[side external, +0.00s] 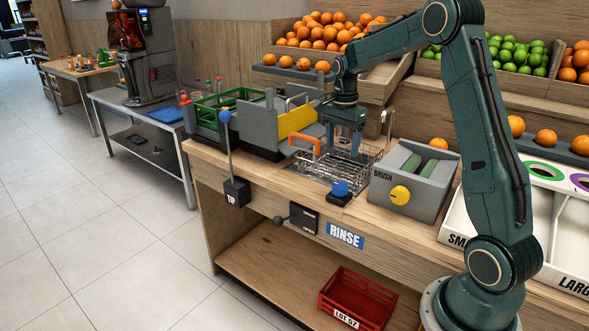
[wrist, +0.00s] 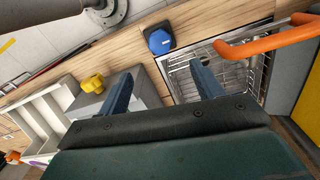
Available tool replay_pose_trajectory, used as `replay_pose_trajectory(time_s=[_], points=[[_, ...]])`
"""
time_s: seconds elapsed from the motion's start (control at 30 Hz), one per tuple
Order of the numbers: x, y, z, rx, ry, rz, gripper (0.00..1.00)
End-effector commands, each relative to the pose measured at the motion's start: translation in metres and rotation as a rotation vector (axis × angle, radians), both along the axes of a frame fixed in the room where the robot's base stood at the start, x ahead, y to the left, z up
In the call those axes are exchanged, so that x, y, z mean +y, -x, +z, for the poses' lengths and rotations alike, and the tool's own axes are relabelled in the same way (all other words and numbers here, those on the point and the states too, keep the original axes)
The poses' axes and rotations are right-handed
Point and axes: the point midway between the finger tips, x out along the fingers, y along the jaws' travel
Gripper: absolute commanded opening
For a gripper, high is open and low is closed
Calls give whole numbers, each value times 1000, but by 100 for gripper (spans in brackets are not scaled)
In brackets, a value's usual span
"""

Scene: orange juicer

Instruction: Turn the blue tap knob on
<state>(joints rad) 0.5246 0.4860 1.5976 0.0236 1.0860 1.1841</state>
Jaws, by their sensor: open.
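The blue tap knob (side external: 340,188) sits on a small dark base at the front edge of the counter, beside the metal wire rinse basket (side external: 318,176). In the wrist view the blue knob (wrist: 160,41) is near the top centre, beyond my fingers and apart from them. My gripper (side external: 346,146) points down above the basket, behind the knob in the side view. In the wrist view my gripper (wrist: 160,85) has its two blue fingers spread apart with nothing between them.
An orange handle (side external: 305,140) rises by the basket, close to my gripper. A grey brush box (side external: 412,180) with a yellow knob (side external: 400,194) stands right of the blue knob. A blue-topped lever (side external: 225,117) stands at the counter's left front.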

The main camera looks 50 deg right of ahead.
Motion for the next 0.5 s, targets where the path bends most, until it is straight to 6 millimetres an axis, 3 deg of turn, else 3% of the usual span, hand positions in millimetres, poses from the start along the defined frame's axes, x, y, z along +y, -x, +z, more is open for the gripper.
replay_pose_trajectory(time_s=[0.27,0.5], points=[[1,1,-28,4,-3,1,67],[1,3,-65,5,-3,1,67]])
